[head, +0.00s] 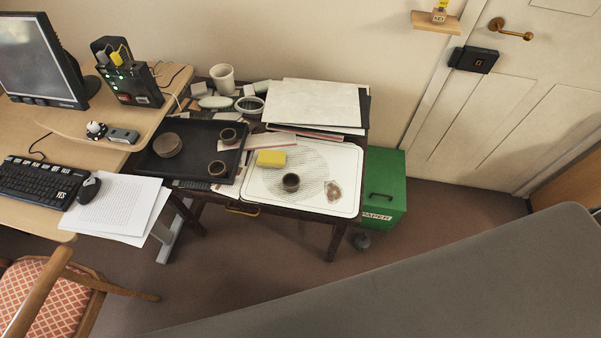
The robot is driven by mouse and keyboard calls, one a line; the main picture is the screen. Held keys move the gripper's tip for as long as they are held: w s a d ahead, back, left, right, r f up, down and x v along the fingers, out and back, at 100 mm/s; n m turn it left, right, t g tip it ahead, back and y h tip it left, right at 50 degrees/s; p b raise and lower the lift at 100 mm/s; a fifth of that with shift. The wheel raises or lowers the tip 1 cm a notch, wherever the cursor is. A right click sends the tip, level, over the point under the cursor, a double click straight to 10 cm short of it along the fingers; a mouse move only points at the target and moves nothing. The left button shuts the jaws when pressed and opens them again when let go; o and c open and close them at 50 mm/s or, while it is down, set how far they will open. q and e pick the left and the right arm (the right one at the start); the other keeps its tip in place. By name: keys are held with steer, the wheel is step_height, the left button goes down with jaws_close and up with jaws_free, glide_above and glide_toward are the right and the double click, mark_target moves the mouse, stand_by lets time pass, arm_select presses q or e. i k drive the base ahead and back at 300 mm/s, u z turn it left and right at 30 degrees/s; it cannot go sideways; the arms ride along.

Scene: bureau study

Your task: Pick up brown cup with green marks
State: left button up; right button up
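Three small brown cups are in the head view. One cup (291,182) stands upright on the white tray (262,194), on its round speckled area. Another cup (217,168) and a third cup (228,136) stand on the black tray (160,176) to the left. A wider brown bowl or lidded pot (167,145) is also on the black tray. Green marks cannot be made out on any cup at this size. Neither of my grippers is in view.
A yellow sponge (271,158) and a small brownish item (333,191) lie on the white tray. Large papers (313,102) are stacked behind. A white cup (222,77) stands at the back. A green paper bin (386,186) is right of the table, a chair (52,297) lower left.

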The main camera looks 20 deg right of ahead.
mark_target(290, 182)
steer(key=z, duration=0.2)
steer(key=i, duration=0.2)
steer(key=u, duration=2.75)
steer(key=k, duration=2.55)
steer(key=z, duration=1.65)
steer(key=i, duration=1)
steer(key=z, duration=0.05)
